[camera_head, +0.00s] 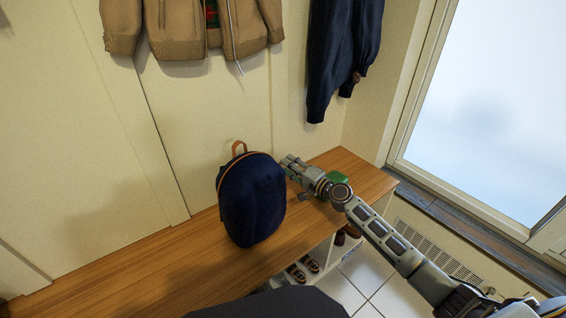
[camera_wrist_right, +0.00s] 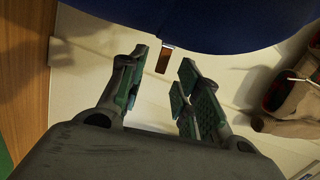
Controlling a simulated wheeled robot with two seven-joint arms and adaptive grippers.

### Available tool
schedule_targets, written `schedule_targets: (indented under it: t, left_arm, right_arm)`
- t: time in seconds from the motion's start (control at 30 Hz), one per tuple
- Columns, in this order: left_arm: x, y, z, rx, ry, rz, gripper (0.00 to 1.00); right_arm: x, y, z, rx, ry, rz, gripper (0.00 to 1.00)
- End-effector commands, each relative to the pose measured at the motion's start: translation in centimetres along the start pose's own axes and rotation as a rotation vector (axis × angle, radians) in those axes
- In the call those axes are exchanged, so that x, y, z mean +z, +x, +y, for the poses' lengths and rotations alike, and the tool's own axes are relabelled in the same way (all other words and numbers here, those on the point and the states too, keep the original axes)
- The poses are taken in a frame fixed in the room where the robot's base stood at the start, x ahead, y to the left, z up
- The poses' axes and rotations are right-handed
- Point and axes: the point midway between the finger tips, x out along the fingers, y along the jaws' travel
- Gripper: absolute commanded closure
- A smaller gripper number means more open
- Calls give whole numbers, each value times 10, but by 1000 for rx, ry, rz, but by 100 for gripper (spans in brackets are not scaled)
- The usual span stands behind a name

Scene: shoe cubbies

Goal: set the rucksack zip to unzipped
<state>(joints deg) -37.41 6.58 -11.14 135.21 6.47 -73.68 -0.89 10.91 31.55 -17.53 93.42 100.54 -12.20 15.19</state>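The navy rucksack (camera_head: 252,205) stands upright on the wooden bench, against the wall. It has an orange-brown top loop (camera_head: 238,148) and a thin orange line along its upper edge. My right gripper (camera_head: 285,163) is beside the rucksack's upper right side. In the right wrist view the rucksack (camera_wrist_right: 215,18) fills the top edge, and my right gripper (camera_wrist_right: 163,80) is open. A small brown tab (camera_wrist_right: 165,60) shows just beyond and between its fingertips, apart from them; I cannot tell whether it is the zip pull or the loop. My left gripper is out of view.
The wooden bench (camera_head: 130,285) is clear left of the rucksack. A green object (camera_head: 338,179) sits behind my right wrist. A tan jacket (camera_head: 185,30) and dark blue clothing (camera_head: 343,50) hang above. Shoes (camera_head: 300,272) fill cubbies below. A window (camera_head: 490,100) is at right.

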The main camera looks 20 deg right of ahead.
Motion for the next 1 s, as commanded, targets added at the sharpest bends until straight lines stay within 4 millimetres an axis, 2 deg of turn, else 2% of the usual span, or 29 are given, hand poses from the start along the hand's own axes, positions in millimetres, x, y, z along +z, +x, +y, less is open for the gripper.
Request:
schedule_targets:
  t: [0.5,0.97,1.0]
  left_arm:
    - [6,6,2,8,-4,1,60]
    - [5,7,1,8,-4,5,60]
    - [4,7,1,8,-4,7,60]
  right_arm:
    - [0,35,-1,-1,0,0,67]
    - [0,40,-1,0,-1,-1,67]
    - [0,40,-1,0,-1,0,70]
